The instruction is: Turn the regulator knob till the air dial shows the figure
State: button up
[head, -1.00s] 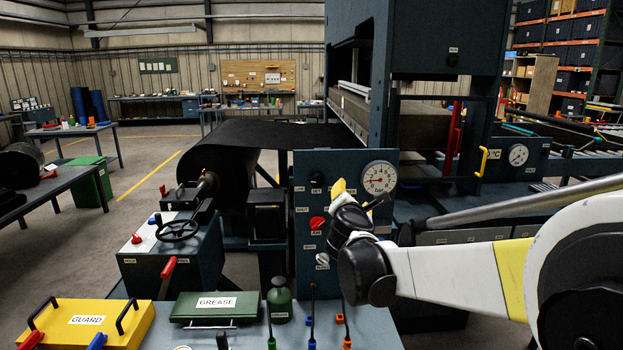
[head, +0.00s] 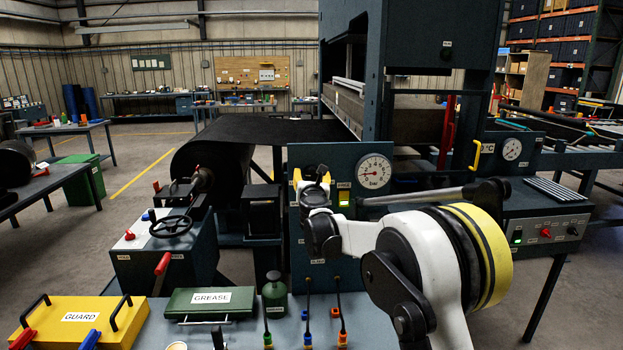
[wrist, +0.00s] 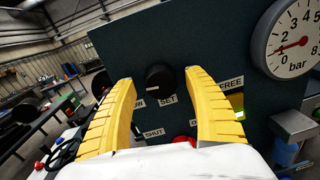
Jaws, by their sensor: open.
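The air dial (head: 374,171) is a round white gauge marked bar on the dark panel. A black round knob (wrist: 159,77) with a white mark sits on the panel above a SET label. My gripper (head: 308,177) is at the panel, left of the dial. In the wrist view its yellow fingers (wrist: 160,82) are open on either side of the knob, with gaps on both sides. My gripper mostly hides the knob in the head view.
A lit yellow switch (head: 343,197) under a FREE label is right of my gripper. A red knob (wrist: 184,141) sits below the black one. The bench in front holds a yellow guard case (head: 82,318), a green grease box (head: 211,304) and a green bottle (head: 274,296).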

jog(key=shift+w, duration=0.4)
jog(key=c, duration=1.2)
jog(key=shift+r+m, duration=0.1)
jog(key=shift+m, duration=0.2)
jog(key=m+p, duration=0.1)
jog(key=m, duration=0.3)
jog(key=shift+d+m+p, duration=0.1)
jog(key=shift+m+p, duration=0.2)
jog(key=shift+p, duration=0.05)
jog(key=m+p, duration=0.1)
jog(key=m, duration=0.4)
jog(key=m+y, duration=0.1)
jog(key=m, duration=0.4)
jog(key=shift+d+g+p, duration=0.1)
jog(key=shift+g+p, duration=0.2)
jog(key=shift+p, duration=0.05)
jog(key=m, duration=0.4)
jog(key=shift+m, duration=0.4)
